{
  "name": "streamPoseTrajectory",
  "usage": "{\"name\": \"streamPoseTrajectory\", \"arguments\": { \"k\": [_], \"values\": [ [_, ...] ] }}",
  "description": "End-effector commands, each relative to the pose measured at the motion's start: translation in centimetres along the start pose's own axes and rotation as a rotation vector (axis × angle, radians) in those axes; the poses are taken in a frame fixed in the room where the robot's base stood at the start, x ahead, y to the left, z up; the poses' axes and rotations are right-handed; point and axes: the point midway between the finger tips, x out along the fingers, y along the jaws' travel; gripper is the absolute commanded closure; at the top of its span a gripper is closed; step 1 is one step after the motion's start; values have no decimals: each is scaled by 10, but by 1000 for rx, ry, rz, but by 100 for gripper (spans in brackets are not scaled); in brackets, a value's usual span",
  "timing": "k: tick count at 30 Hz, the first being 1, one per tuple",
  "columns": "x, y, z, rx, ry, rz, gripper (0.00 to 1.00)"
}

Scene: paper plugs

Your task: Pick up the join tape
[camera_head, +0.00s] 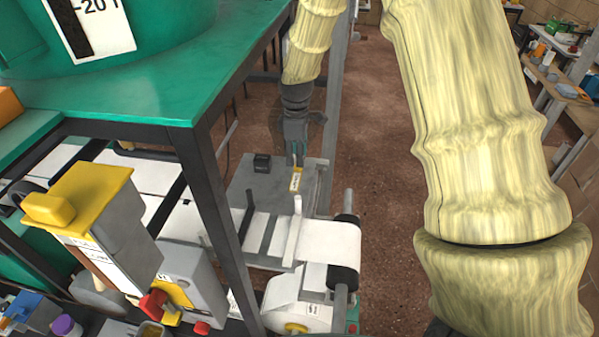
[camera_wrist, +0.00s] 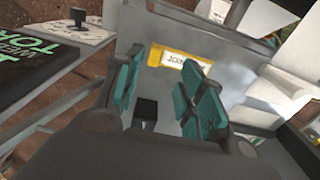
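The join tape is probably the small yellow piece with a white printed label; in the head view the yellow piece (camera_head: 296,181) shows just below my gripper, at the right part of a grey plate. In the wrist view the yellow piece (camera_wrist: 174,59) lies against a grey surface beyond the fingertips. My gripper (camera_head: 296,160) points down at it from above. In the wrist view my gripper (camera_wrist: 160,88) has its teal finger pads spread apart with nothing between them. I cannot tell whether a fingertip touches the yellow piece.
The grey plate (camera_head: 250,185) carries a small black block (camera_head: 262,163). White paper web (camera_head: 325,240) and rollers are in front. A green machine table (camera_head: 150,85) with a dark leg stands left. A black lettered panel (camera_wrist: 40,65) is left in the wrist view.

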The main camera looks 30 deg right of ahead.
Motion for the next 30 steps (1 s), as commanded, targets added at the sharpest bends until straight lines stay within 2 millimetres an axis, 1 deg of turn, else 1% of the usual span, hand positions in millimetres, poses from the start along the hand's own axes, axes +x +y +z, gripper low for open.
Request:
{"name": "streamPoseTrajectory", "arguments": {
  "k": [5,12,16,20,25,30],
  "values": [
    [10,-1,2,2,1,3,61],
    [17,-21,16,2,18,25,61],
    [21,-25,18,2,23,30,61],
    [26,-21,15,1,20,28,61],
    [36,-6,5,1,9,14,61],
    [42,1,0,2,3,5,90]
  ]
}}
